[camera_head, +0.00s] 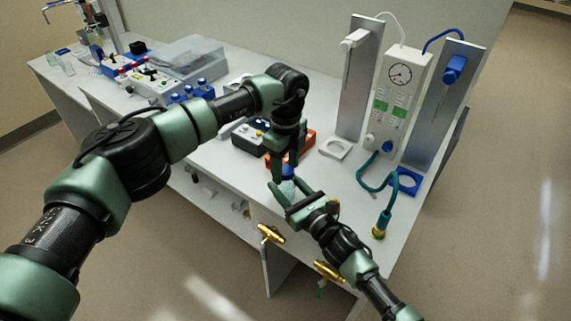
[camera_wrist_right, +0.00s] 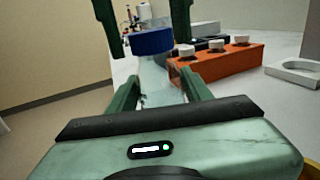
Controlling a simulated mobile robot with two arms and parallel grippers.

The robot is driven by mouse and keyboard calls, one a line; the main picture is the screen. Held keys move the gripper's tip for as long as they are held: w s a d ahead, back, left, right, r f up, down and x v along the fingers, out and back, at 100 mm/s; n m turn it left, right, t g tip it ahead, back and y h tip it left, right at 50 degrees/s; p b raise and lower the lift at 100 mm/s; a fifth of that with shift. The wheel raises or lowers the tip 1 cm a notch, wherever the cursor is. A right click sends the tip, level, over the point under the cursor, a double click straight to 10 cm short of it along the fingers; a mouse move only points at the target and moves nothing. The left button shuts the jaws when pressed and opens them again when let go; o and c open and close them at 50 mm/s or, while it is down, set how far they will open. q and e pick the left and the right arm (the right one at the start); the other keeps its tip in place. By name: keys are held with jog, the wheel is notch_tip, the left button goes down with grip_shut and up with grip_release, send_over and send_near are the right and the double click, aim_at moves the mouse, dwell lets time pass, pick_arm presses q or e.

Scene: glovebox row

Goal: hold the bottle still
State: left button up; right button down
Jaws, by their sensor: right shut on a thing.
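A clear bottle (camera_wrist_right: 155,82) with a blue cap (camera_wrist_right: 152,41) stands upright in the right wrist view. My right gripper (camera_wrist_right: 158,88) is shut on the bottle's body, one finger on each side. In the head view the bottle (camera_head: 288,188) is small and partly hidden between the grippers. My left gripper (camera_head: 285,168) points down from above, over the cap. In the right wrist view its two fingers stand on either side of the cap, with a gap at the left, so it looks open.
An orange rack (camera_wrist_right: 228,66) with white-capped vials stands right of the bottle. A dark device (camera_head: 252,138) is behind it on the white table. A gauge panel (camera_head: 400,85) and two metal stands (camera_head: 360,75) rise at the right. A teal hose (camera_head: 370,186) hangs near the table edge.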

pick_arm(q)
grip_shut()
jog(key=m, duration=0.3)
jog(key=shift+m, duration=0.3)
jog(key=m, duration=0.8)
jog(key=shift+m, duration=0.3)
jog(key=m, duration=0.8)
jog(key=shift+m, duration=0.3)
jog(key=m, duration=0.4)
jog(key=shift+m, duration=0.3)
jog(key=m, duration=0.4)
jog(key=shift+f, duration=0.1)
jog(key=m, duration=0.6)
jog(key=shift+o, duration=1.5)
grip_release()
